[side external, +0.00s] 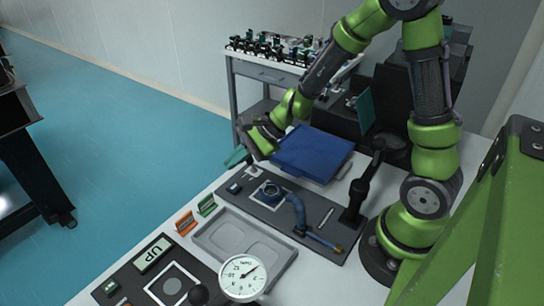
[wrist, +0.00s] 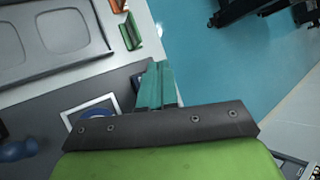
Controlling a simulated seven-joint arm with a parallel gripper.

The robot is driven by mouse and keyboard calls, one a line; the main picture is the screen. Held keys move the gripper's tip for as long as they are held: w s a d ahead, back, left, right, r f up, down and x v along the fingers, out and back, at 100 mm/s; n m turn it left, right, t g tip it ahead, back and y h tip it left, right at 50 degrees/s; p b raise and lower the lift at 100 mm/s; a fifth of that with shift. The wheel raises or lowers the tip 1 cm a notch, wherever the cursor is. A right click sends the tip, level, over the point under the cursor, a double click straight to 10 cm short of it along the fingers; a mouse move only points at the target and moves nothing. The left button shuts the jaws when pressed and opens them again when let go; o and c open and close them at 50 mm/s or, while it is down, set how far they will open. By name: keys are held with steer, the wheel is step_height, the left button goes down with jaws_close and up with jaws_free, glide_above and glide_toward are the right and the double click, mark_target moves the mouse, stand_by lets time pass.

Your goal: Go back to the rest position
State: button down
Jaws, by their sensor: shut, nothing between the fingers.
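My gripper (side external: 237,157) hangs at the far left edge of the table, left of a blue flat case, in the side view. Its teal fingers (wrist: 157,86) are together with nothing seen between them. In the wrist view they point past the table edge towards the blue floor. My arm reaches over from its base at the right, with the wrist tilted.
A dark mat with a blue ring part (side external: 270,193) and a blue handle-like piece (side external: 298,212) lies below the gripper. Nearby are the blue case (side external: 313,152), a grey tray (side external: 277,264), orange (side external: 186,223) and green (side external: 207,206) holders, and a round dial (side external: 243,276).

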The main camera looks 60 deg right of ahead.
steer(key=s+d+r+n+h, duration=0.2)
steer(key=s+r+n+h, duration=0.2)
steer(key=s+r+n, duration=1)
steer(key=s+r, duration=0.2)
steer(key=s, duration=0.1)
steer(key=shift+n, duration=0.3)
steer(key=shift+f, duration=0.1)
stand_by(0.7)
